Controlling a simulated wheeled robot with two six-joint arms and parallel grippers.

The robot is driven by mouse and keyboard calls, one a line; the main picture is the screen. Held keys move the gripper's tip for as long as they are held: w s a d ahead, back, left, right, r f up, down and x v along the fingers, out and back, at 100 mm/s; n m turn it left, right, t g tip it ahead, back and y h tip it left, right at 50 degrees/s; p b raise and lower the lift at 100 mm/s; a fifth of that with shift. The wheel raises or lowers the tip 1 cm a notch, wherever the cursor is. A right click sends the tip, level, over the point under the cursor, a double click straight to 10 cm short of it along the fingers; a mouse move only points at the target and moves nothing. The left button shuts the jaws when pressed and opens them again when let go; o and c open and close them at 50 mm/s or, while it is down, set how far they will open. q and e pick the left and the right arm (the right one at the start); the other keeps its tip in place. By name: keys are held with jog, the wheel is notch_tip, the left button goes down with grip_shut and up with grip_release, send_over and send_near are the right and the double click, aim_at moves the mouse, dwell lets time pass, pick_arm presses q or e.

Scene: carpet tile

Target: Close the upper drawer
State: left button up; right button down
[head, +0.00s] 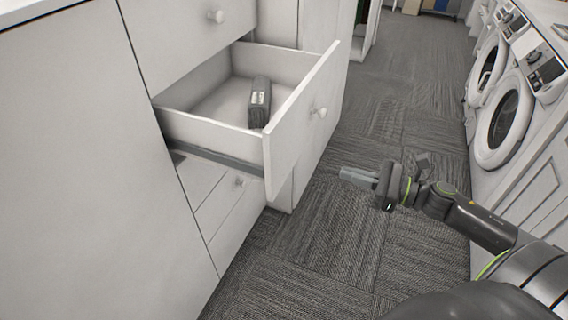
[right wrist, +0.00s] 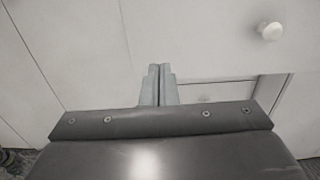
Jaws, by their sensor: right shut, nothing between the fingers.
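A white drawer (head: 300,125) stands pulled out of the white cabinet, its front facing right with a round white knob (head: 320,112). A dark grey box-like object with a pale label (head: 259,103) lies inside it. Above it is a shut front with a knob (head: 216,16). My right gripper (head: 343,173) is shut and empty, to the right of the open drawer's front and apart from it. Its closed fingers also show in the right wrist view (right wrist: 160,72), before white cabinet fronts and a round knob (right wrist: 270,31). I cannot tell which knob that is. My left gripper is out of view.
White front-loading machines (head: 503,120) line the right side. Grey carpet tile (head: 395,110) between them is clear.

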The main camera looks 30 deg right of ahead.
jog(key=p, duration=0.5)
send_near(284, 153)
jog(key=x, duration=0.5)
jog(key=shift+a+r, duration=0.1)
jog(key=shift+r, duration=0.05)
jog(key=shift+x, duration=0.85)
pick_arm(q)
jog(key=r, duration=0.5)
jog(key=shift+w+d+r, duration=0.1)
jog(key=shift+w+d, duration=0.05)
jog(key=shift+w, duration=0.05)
pick_arm(e)
jog(key=shift+w, duration=0.1)
